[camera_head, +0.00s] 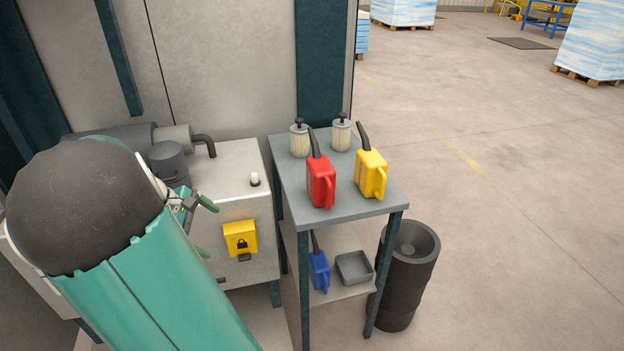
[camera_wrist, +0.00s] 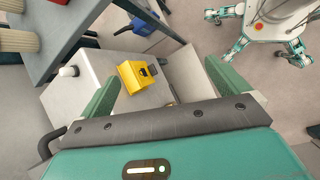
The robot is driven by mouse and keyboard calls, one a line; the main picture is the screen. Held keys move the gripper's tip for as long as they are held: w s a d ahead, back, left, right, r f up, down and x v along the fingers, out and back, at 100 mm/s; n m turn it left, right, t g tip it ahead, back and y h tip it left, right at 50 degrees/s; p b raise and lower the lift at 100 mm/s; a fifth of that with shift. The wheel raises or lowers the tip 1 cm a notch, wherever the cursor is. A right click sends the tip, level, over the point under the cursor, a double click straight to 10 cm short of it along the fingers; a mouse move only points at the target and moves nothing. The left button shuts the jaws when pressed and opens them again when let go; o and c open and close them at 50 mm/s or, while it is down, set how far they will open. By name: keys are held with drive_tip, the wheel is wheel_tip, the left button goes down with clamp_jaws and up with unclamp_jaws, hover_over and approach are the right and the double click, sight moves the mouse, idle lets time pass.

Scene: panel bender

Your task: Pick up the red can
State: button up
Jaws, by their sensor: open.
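The red can (camera_head: 321,183) stands upright on the top shelf of a grey stand, with its dark spout pointing up and back. A yellow can (camera_head: 371,174) stands just to its right, apart from it. My gripper (camera_wrist: 168,92) is open and empty in the wrist view, its two green fingers spread over the grey cabinet and yellow lock box. In the head view my gripper (camera_head: 196,204) is partly hidden behind my arm, left of the stand and clear of the red can. The red can's body is not clearly seen in the wrist view.
Two pale filters (camera_head: 300,140) stand behind the cans. A blue can (camera_head: 319,270) and a grey tray (camera_head: 354,267) are on the lower shelf. A black bin (camera_head: 408,270) stands right of the stand. The cabinet (camera_head: 235,170) with its yellow lock box (camera_head: 240,238) is left.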

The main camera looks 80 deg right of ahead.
drive_tip(key=s+d+f+n+g+h, duration=0.1)
drive_tip(key=s+d+g, duration=0.2)
drive_tip(key=d, duration=0.4)
drive_tip(key=s+d+f+n+g+h, duration=0.1)
drive_tip(key=s+d+g, duration=0.15)
drive_tip(key=d, duration=0.35)
drive_tip(key=n+g+h, duration=0.2)
drive_tip(key=g, duration=0.3)
approach(310, 177)
drive_tip(key=x, duration=0.5)
drive_tip(key=shift+s+d+f, duration=0.1)
drive_tip(key=shift+s+d, duration=0.15)
drive_tip(key=shift+x, duration=3.05)
drive_tip(key=shift+w+d+f, duration=0.1)
drive_tip(key=shift+d+f, duration=0.05)
drive_tip(key=c, duration=0.9)
